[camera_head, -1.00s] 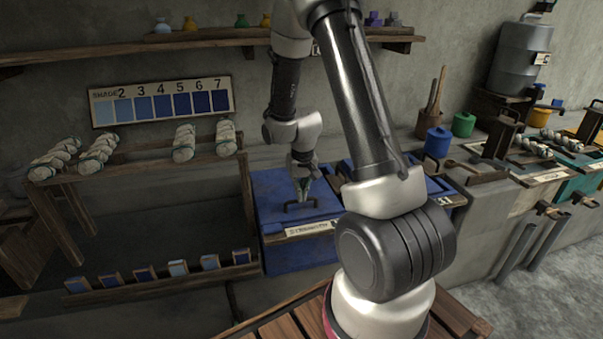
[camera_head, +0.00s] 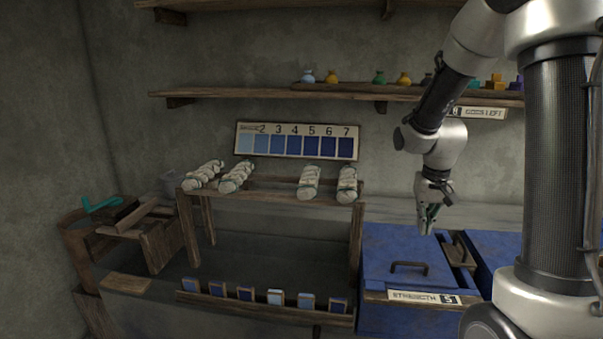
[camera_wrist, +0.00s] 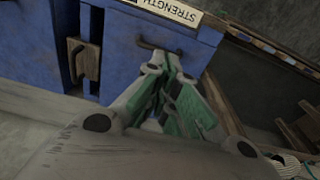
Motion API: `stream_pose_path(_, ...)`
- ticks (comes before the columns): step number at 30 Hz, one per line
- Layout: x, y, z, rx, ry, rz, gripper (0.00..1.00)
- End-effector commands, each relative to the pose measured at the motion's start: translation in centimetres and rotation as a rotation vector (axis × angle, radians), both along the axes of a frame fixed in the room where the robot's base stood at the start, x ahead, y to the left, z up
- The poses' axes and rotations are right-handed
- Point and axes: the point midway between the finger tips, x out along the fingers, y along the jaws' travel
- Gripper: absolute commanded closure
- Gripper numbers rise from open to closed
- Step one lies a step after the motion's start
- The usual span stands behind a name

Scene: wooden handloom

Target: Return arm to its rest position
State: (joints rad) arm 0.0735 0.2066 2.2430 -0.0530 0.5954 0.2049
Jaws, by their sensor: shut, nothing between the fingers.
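My arm stands on the right side of the head view. My gripper (camera_head: 428,222) hangs from it, fingers down, shut and empty, above the right part of a blue vat's lid. In the wrist view my gripper (camera_wrist: 176,85) shows its green finger pads close together with nothing between them. The blue vat (camera_head: 405,257) has a dark handle on its lid and a label reading STRENGTH (camera_head: 425,297) on its front edge. The gripper appears apart from the lid.
A wooden rack (camera_head: 270,194) holds several pale yarn skeins left of the vat. A row of blue sample cards (camera_head: 275,297) lies below it. A shade chart (camera_head: 297,141) and a shelf (camera_head: 230,93) with small bottles are on the wall. A second blue vat (camera_head: 490,243) stands right.

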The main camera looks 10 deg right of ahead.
Motion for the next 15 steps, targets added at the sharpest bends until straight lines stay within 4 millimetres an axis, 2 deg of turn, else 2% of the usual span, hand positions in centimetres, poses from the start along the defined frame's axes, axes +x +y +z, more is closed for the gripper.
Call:
stream_pose_path(2, -2.4, 0.2, -0.6, 0.005, 0.071, 0.026, 1.0)
stream_pose_path(3, -4.0, 0.4, -0.1, 0.008, 0.1, 0.044, 1.0)
stream_pose_path(8, -9.1, 1.2, 3.9, 0.014, 0.119, 0.11, 1.0)
stream_pose_path(15, -16.5, 2.6, 10.0, 0.011, 0.026, 0.188, 1.0)
